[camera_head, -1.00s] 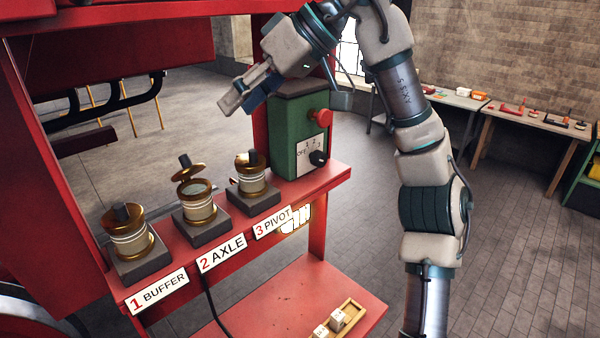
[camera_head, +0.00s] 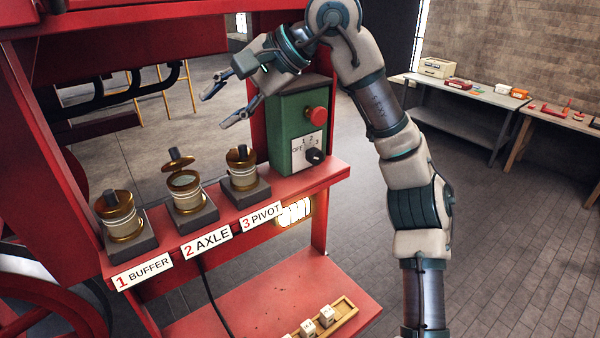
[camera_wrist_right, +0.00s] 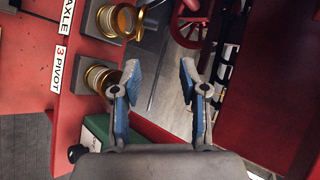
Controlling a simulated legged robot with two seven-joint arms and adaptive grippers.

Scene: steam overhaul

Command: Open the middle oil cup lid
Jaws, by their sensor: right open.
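The middle oil cup (camera_head: 187,191), brass with a pale band, stands on a dark block behind the sign 2 AXLE (camera_head: 206,241). Its brass lid (camera_head: 180,165) with a dark knob is tilted up at the back, and the cup's mouth shows. My right gripper (camera_head: 217,108) is open and empty, above and behind the cups, apart from the lid. In the right wrist view, the gripper (camera_wrist_right: 160,75) has its fingers spread beside the pivot cup (camera_wrist_right: 103,77), and the axle cup (camera_wrist_right: 118,20) is at the top. My left gripper is out of view.
The buffer cup (camera_head: 120,217) stands left and the pivot cup (camera_head: 243,170) right, on the same red shelf (camera_head: 306,180). A green switch box (camera_head: 290,135) with a red button stands at the shelf's right end. A wooden tray (camera_head: 345,303) holds small blocks below.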

